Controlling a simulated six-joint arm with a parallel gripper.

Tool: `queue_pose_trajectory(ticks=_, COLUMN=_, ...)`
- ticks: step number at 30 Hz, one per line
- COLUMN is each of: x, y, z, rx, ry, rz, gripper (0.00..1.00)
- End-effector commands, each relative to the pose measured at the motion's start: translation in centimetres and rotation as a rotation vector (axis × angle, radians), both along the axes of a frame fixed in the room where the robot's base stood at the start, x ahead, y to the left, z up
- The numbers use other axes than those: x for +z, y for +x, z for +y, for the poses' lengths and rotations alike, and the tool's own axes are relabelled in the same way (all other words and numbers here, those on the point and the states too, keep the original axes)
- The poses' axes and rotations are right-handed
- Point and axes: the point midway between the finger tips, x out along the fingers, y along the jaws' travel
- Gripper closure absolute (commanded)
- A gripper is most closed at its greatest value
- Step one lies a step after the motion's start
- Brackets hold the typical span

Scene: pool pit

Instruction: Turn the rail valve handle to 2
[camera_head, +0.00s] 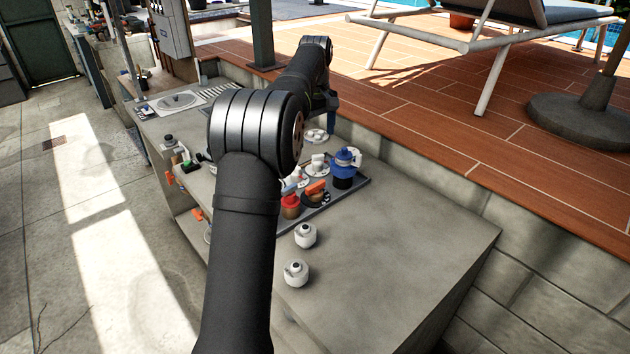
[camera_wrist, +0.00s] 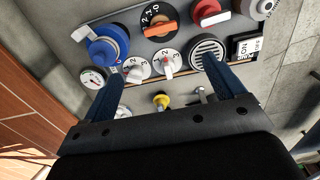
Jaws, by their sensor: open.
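The panel carries several dials and handles, and I cannot tell for certain which is the rail valve. In the wrist view, a white numbered dial with a white and red handle (camera_wrist: 168,66) lies between and beyond my fingertips. A second white numbered dial with a white handle (camera_wrist: 136,73) is left of it, near the left fingertip. A black numbered dial with an orange handle (camera_wrist: 158,25) is farther off. My gripper (camera_wrist: 161,70) is open, with blue fingers apart and nothing held. In the head view my arm hides much of the gripper.
A blue valve (camera_wrist: 103,47) with a white lever and a red knob (camera_wrist: 207,14) stand close around. A round slotted grille (camera_wrist: 207,50), an on/off switch (camera_wrist: 246,47) and a yellow knob (camera_wrist: 161,101) are near too.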

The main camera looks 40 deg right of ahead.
Motion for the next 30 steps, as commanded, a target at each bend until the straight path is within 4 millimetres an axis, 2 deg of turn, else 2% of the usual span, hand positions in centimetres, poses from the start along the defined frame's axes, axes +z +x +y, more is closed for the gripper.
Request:
queue_pose_trajectory(ticks=18, x=-12.8, y=-0.1, z=0.1, rx=0.001, ry=0.004, rz=0.0, gripper=0.13)
queue_pose_trajectory(ticks=24, x=-15.5, y=-0.1, z=0.1, rx=0.001, ry=0.003, rz=-0.001, gripper=0.13)
queue_pose_trajectory(ticks=30, x=-16.4, y=-0.1, z=0.0, rx=0.001, ry=0.002, rz=-0.003, gripper=0.13)
